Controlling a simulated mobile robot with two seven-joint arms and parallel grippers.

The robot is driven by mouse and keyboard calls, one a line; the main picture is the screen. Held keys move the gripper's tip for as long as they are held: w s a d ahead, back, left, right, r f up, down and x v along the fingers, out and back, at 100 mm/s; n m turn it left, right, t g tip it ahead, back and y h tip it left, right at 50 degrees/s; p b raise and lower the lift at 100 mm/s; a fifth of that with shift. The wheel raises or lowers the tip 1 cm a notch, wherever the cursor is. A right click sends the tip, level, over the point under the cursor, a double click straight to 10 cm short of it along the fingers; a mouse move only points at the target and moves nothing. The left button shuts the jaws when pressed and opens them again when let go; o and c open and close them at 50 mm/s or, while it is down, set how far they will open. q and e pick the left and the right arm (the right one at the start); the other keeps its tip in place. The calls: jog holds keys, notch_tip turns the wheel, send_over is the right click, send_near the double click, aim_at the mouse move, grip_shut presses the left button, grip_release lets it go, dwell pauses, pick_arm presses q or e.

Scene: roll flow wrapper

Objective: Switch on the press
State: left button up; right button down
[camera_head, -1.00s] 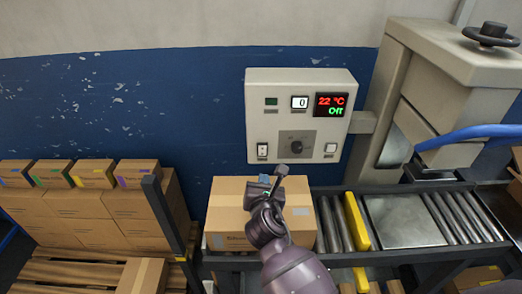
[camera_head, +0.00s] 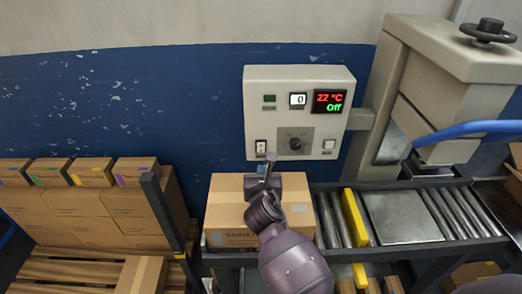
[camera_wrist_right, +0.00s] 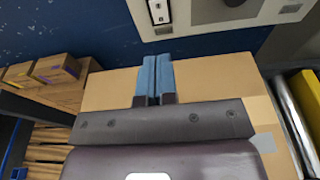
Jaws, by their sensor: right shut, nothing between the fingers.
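The press (camera_head: 430,85) is a beige machine at the right in the head view. Its control panel (camera_head: 250,105) hangs to its left, with a display reading 22 °C and a green "Off". A white rocker switch (camera_head: 261,147) sits at the panel's lower left; it also shows in the right wrist view (camera_wrist_right: 159,11). A dark knob (camera_head: 295,144) is right of it. My right gripper (camera_head: 268,160) is shut and empty, just below the rocker switch in the picture. Its blue fingertips (camera_wrist_right: 154,75) are together, apart from the switch in the wrist view. My left gripper is not in view.
A cardboard box (camera_head: 225,190) stands on the roller conveyor (camera_head: 450,212) below the panel, under my right arm. Stacked boxes (camera_head: 105,215) and a dark post (camera_head: 163,215) stand at the left. A blue hose (camera_head: 470,129) runs at the press.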

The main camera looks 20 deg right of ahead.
aim_at(261, 145)
jog(key=x, duration=0.9)
jog(key=shift+w+r+b, duration=0.3)
jog(key=shift+r+b, duration=0.05)
jog(key=shift+w+d, duration=0.2)
jog(key=shift+w, duration=0.5)
